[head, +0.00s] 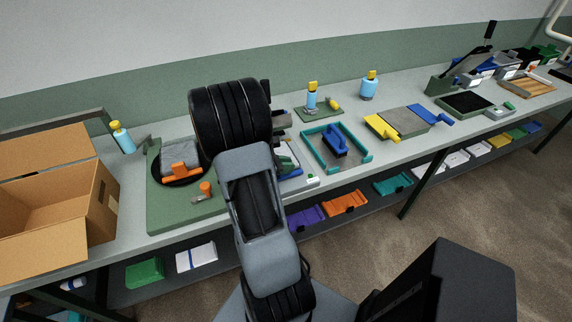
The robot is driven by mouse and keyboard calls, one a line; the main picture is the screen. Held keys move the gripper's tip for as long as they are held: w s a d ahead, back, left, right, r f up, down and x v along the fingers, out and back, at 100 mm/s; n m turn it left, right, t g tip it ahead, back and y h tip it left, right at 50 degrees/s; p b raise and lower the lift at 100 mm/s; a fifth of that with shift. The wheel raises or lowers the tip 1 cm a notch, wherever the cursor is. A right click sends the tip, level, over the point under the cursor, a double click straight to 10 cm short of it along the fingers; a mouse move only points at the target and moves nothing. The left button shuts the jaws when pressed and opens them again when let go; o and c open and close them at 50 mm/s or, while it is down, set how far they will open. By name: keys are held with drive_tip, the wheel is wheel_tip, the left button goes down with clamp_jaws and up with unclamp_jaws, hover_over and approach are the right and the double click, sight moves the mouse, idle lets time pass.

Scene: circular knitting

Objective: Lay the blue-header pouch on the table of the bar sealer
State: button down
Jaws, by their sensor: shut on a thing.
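My gripper (282,119) shows only in part past the right side of my dark wrist, above the bench. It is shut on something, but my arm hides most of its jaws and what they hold. I cannot make out a blue-header pouch in it. At the far right of the bench, a green-grey unit (437,84) with a raised dark lever (473,64) looks like the bar sealer. A flat black pad (467,103) lies at its front. My gripper is well to the left of this unit.
A teal-edged tray (308,149) holds a blue-handled tool (335,139). A grey board (400,122) with yellow and blue ends lies between it and the lever unit. Bottles (369,85) stand behind. An open cardboard box (104,203) and a green base (165,217) are at left.

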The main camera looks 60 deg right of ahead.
drive_tip(key=shift+f+b, duration=0.4)
drive_tip(key=shift+f, duration=0.2)
drive_tip(key=c, duration=1)
unclamp_jaws()
drive_tip(key=shift+r, duration=0.1)
drive_tip(key=b+v, duration=0.1)
drive_tip(key=v, duration=1.3)
drive_tip(key=shift+d, duration=0.1)
